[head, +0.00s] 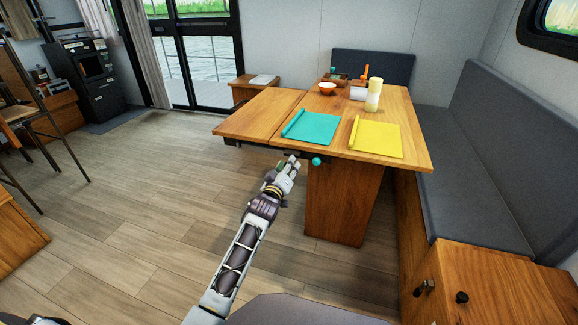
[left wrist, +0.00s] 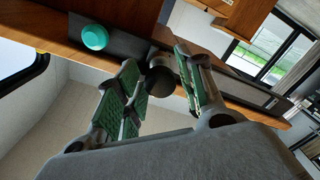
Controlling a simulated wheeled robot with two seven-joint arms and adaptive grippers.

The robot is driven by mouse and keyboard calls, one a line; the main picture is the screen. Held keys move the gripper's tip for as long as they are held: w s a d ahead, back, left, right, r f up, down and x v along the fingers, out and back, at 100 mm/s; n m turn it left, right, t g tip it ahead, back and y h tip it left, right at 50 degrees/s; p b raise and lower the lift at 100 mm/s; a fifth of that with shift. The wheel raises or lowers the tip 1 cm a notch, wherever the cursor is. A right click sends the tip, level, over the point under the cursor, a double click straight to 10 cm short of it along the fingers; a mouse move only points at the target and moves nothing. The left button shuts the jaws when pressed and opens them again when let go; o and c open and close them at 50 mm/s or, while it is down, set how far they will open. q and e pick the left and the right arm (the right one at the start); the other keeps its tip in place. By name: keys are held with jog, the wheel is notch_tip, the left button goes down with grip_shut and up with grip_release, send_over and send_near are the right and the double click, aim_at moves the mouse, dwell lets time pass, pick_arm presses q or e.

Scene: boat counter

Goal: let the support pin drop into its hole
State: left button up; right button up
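A round black knob (left wrist: 160,78) shows under the table edge in the left wrist view; I take it for the support pin's knob. My left gripper (head: 291,161) is at the table's front edge, below the seam between leaf and main top. In the left wrist view its green-padded fingers (left wrist: 163,72) stand on both sides of the knob and appear to touch it. The pin's shaft and hole are hidden. A teal knob (head: 316,161) sits just right of the gripper in the head view, and it also shows in the left wrist view (left wrist: 95,36). My right gripper is out of view.
A grey bench (head: 470,180) lines the right.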

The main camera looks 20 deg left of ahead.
pick_arm(q)
jog(key=c, duration=0.5)
jog(key=shift+c, duration=0.2)
jog(key=shift+w, duration=0.65)
jog(key=o, duration=1)
jog(key=shift+s, duration=0.15)
jog(key=shift+s+a, duration=0.15)
jog(key=shift+s, duration=5.7)
